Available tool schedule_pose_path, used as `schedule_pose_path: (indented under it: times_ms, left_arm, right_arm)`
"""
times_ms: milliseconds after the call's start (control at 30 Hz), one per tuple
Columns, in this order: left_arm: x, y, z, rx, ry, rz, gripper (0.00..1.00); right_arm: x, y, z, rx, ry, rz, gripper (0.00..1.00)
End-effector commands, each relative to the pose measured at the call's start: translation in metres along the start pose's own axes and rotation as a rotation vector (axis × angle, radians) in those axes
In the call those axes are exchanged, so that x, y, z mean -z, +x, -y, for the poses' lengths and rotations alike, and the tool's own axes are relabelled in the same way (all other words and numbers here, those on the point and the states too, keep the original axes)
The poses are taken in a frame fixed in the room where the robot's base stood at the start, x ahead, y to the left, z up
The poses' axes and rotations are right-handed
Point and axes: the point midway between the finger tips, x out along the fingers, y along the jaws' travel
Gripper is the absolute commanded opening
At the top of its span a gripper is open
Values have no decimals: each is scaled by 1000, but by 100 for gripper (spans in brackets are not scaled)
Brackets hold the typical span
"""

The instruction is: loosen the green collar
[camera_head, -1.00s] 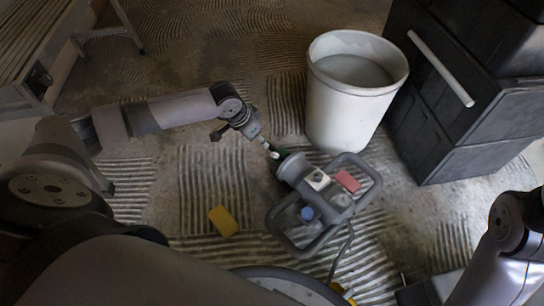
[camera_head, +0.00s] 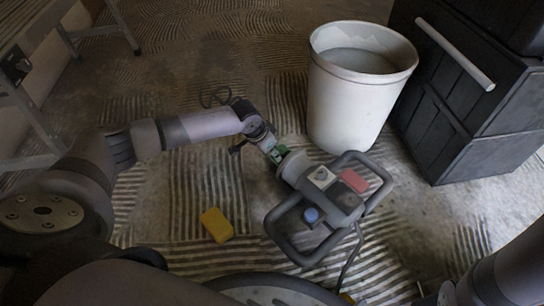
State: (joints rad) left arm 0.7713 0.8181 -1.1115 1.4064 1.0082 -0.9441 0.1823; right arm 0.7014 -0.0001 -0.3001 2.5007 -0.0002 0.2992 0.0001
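The green collar (camera_head: 281,152) is a small green ring at the upper left end of a grey two-handled machine (camera_head: 335,198). The machine has a red patch, a blue knob and a white dial plate, and a cable runs down from it. My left gripper (camera_head: 274,150) is at the collar, reaching in from the upper left. It hides part of the collar, and its fingers are too small and overlapped to tell if they are closed on it. My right arm shows at the lower right, and its gripper is not visible.
A white bucket (camera_head: 352,105) with pale contents stands just behind the machine. Black stacked cases (camera_head: 470,110) with a light bar handle stand at the right. A yellow sponge-like block (camera_head: 217,225) lies on the ridged floor. A dark looped object (camera_head: 215,97) lies behind my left arm.

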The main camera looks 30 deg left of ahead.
Motion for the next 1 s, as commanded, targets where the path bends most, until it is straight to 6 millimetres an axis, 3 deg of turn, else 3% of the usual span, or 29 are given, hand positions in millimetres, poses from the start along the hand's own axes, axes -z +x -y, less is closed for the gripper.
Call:
schedule_pose_path:
  times_ms: [367, 867, 1000]
  left_arm:
    - [0, 4, 0, -1, 0, 0, 34]
    - [0, 4, 0, -1, 0, 0, 1]
    - [0, 4, 0, -1, 0, 0, 0]
  right_arm:
    - [1, -2, 1, 1, 0, -1, 33]
    - [1, -2, 1, 0, 0, -1, 33]
    - [1, -3, 1, 0, 0, 0, 33]
